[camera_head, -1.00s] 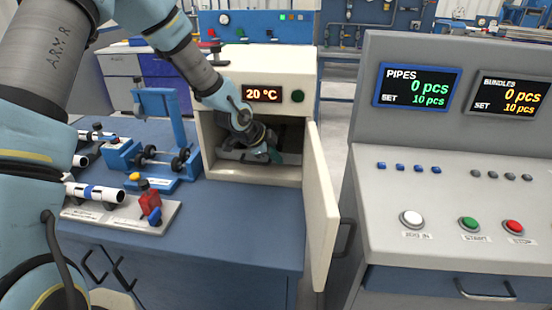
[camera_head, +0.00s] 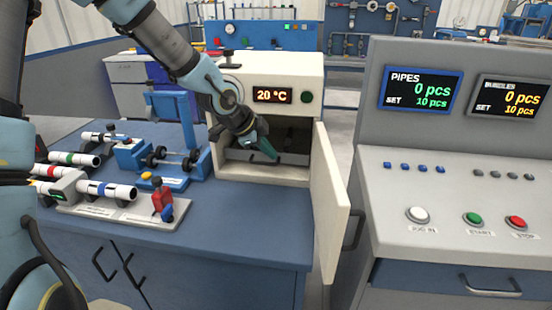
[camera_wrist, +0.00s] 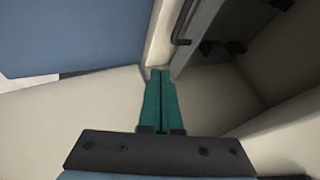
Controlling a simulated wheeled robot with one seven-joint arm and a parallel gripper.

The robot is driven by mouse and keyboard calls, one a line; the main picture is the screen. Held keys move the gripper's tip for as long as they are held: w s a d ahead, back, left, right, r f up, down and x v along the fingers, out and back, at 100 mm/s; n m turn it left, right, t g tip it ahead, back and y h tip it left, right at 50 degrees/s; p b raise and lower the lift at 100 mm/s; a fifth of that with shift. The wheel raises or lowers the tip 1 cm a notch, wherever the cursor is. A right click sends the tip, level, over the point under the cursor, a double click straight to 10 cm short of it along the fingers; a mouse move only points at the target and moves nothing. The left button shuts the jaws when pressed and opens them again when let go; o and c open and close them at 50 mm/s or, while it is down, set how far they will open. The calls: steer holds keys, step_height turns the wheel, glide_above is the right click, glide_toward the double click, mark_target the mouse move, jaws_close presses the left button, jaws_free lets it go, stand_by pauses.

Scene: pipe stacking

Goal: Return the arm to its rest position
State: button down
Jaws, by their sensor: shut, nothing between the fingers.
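My gripper (camera_head: 268,150) is at the open front of the white oven-like box (camera_head: 262,178) in the head view, with its green fingers in front of the dark chamber. In the wrist view, the two green fingers (camera_wrist: 160,95) lie side by side, shut with nothing between them. They point down towards pale surfaces of the box and its opening. My arm reaches in from the upper left and is bent down at the wrist. The box's display reads 20 °C.
The box's door (camera_head: 330,205) stands open towards the front right. Left of it, a blue bench (camera_head: 225,230) holds a blue fixture (camera_head: 180,120) and several white pipes with coloured bands (camera_head: 100,187). A grey control console (camera_head: 450,210) stands at the right.

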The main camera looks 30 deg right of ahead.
steer(key=shift+v, duration=0.75)
steer(key=shift+a, duration=0.1)
steer(key=w+a+n+t+y, duration=0.15)
steer(key=a+n, duration=0.35)
steer(key=a, duration=0.6)
steer(key=w+a+n+y, duration=0.3)
steer(key=a+n, duration=0.2)
steer(key=a, duration=0.5)
steer(key=s+a+r+n+y, duration=0.1)
steer(key=s+a+n, duration=0.2)
steer(key=a+n, duration=0.4)
steer(key=s+a+r+n+y, duration=0.1)
steer(key=s+a+n, duration=0.3)
steer(key=a, duration=0.9)
steer(key=n+g, duration=0.1)
steer(key=n, duration=0.2)
steer(key=shift+r+y, duration=0.35)
steer(key=shift+r, duration=0.05)
